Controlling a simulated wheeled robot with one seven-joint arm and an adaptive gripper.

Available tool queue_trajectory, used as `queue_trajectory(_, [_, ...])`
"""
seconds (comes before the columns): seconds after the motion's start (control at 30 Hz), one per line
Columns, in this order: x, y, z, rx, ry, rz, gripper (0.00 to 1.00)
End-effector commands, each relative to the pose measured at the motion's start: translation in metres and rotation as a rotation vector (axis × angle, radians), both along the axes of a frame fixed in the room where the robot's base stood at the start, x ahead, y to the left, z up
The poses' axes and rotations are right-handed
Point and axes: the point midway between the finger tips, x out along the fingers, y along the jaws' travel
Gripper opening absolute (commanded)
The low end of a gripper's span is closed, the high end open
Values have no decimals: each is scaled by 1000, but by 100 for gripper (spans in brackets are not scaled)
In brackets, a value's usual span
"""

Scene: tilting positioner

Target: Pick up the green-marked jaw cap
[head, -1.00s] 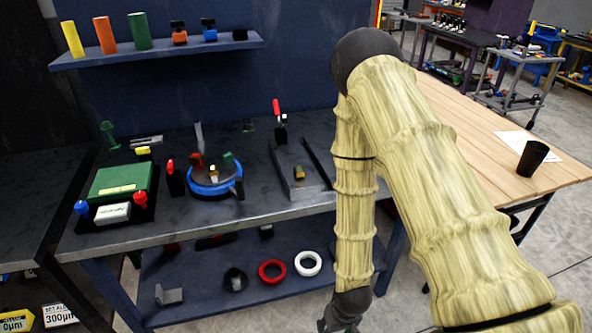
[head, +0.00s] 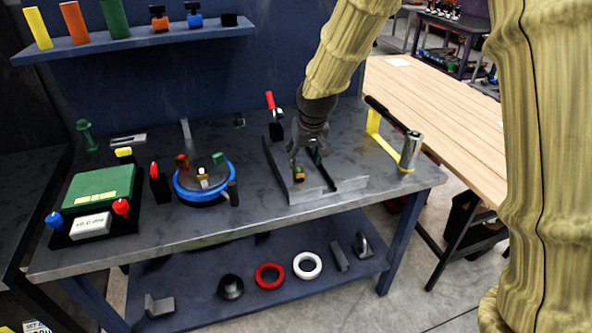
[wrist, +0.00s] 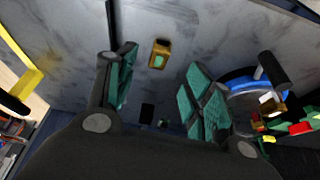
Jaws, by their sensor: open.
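The green-marked jaw cap is a small brass block (wrist: 160,53) with a green patch on its upper face, seen in the wrist view. The cap lies just beyond the fingertips, apart from both.
A blue-ringed round positioner (head: 206,192) stands to the left, and a red-handled clamp (head: 272,112) behind. A yellow frame with a metal cylinder (head: 411,150) stands to the right.

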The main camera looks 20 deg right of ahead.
Motion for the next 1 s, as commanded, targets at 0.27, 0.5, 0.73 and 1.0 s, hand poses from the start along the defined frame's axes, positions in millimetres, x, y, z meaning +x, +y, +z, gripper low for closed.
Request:
queue_trajectory(0.27, [10, -3, 16, -11, -14, -6, 52])
queue_trajectory(0.5, [20, -4, -10, -11, -14, -6, 52])
queue_trajectory(0.73, [27, -3, -27, -10, -15, -5, 52])
queue_trajectory(1.0, [29, -1, -39, -10, -13, -5, 52])
